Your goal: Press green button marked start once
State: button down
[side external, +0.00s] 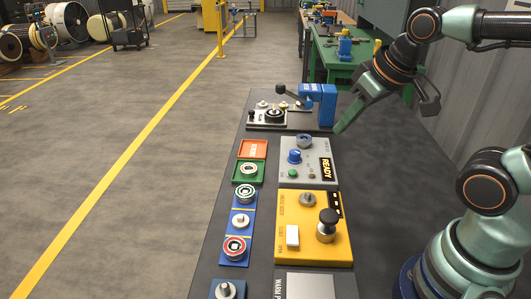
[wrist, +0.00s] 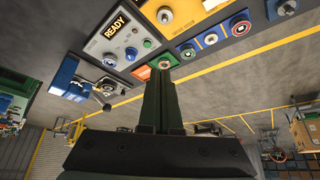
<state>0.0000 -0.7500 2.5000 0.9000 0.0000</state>
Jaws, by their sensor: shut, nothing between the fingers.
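The green button (side external: 293,174) sits on the grey panel (side external: 322,183), near the front left of its face. It also shows in the wrist view (wrist: 147,43), beside a blue knob (wrist: 131,53). Its marking is too small to read. A lit display (side external: 327,169) on the panel reads READY. My gripper (side external: 338,130) is shut and empty, its tips near the far right corner of the grey panel in the side view. In the wrist view my gripper's fingers (wrist: 163,75) are together, apart from the button in the picture.
A yellow panel (side external: 340,255) with a black knob lies nearer the camera. A black fixture (side external: 268,116) and a blue block (side external: 327,105) stand behind the grey panel. The floor left of the bench is clear.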

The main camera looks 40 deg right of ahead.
jog(key=n+t, duration=0.4)
jog(key=n, duration=0.4)
send_over(296, 173)
notch_tip(296, 173, down, 11)
jog(key=shift+h, duration=0.4)
jog(key=shift+r, duration=0.1)
jog(key=shift+f, duration=4.4)
jog(key=shift+f, duration=0.2)
jog(key=shift+f, duration=0.2)
